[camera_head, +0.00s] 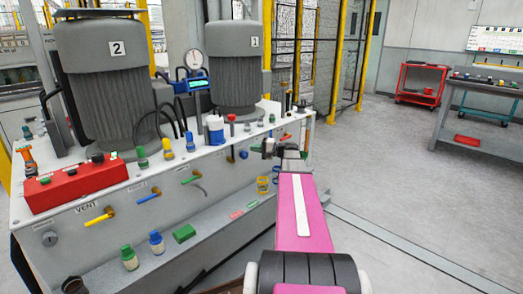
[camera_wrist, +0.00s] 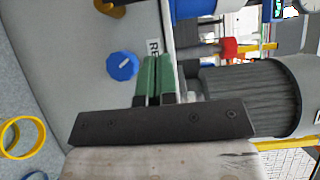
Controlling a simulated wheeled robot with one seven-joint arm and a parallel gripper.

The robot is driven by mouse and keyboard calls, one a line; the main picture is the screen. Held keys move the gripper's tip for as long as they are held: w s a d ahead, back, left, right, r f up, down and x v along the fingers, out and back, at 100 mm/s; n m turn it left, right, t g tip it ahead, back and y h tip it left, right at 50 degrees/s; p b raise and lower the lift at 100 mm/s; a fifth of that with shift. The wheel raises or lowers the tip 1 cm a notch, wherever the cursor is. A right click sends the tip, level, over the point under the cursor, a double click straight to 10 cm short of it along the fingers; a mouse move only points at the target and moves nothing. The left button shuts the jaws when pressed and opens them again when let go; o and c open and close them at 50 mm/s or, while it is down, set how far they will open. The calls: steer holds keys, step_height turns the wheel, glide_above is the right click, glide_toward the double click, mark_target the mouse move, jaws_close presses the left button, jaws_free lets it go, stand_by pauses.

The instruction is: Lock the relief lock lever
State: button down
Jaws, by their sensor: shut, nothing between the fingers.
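My gripper (camera_head: 265,149) is at the right end of the grey bench's front panel in the head view. In the wrist view its two green fingers (camera_wrist: 154,80) lie together, shut and empty, close to the panel. A blue round knob with a white mark (camera_wrist: 122,66) is beside the fingertips; it also shows in the head view (camera_head: 244,155). A white label starting "RE" (camera_wrist: 152,47) is just past the fingertips, partly hidden. A brass fitting (camera_wrist: 118,5) is farther along. An orange-yellow lever (camera_head: 285,136) is on the panel near my gripper. I cannot tell which part is the relief lock lever.
The bench front carries a yellow lever by the VENT label (camera_head: 98,217), a blue lever (camera_head: 148,196) and a green lever (camera_head: 190,180). Bottles and knobs crowd the bench top below two motors. Yellow rings (camera_wrist: 22,138) lie below. The floor at right (camera_head: 420,180) is clear.

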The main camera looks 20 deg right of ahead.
mark_target(233, 149)
steer(key=w+a, duration=0.1)
steer(key=a, duration=0.6)
steer(key=shift+w, duration=0.15)
steer(key=shift+a+r+n+h, duration=0.15)
steer(key=shift+a+n+h, duration=0.15)
steer(key=shift+n, duration=0.1)
steer(key=shift+s+a+r+n+g+h, duration=0.15)
steer(key=shift+s+a+n+g+h, duration=0.1)
steer(key=shift+a+n+h, duration=0.25)
steer(key=shift+s+a+r+n+g+h, duration=0.15)
steer(key=shift+s+a+n+h, duration=0.15)
steer(key=shift+n, duration=0.3)
steer(key=s+a+f+n+h, duration=0.2)
steer(key=a+f+n+h, duration=0.2)
steer(key=a+n+h, duration=0.2)
steer(key=shift+s+n+t+h, duration=0.15)
steer(key=shift+n+t+h, duration=0.25)
steer(key=shift+n+h, duration=0.5)
steer(key=shift+a+f, duration=0.15)
steer(key=shift+a, duration=0.05)
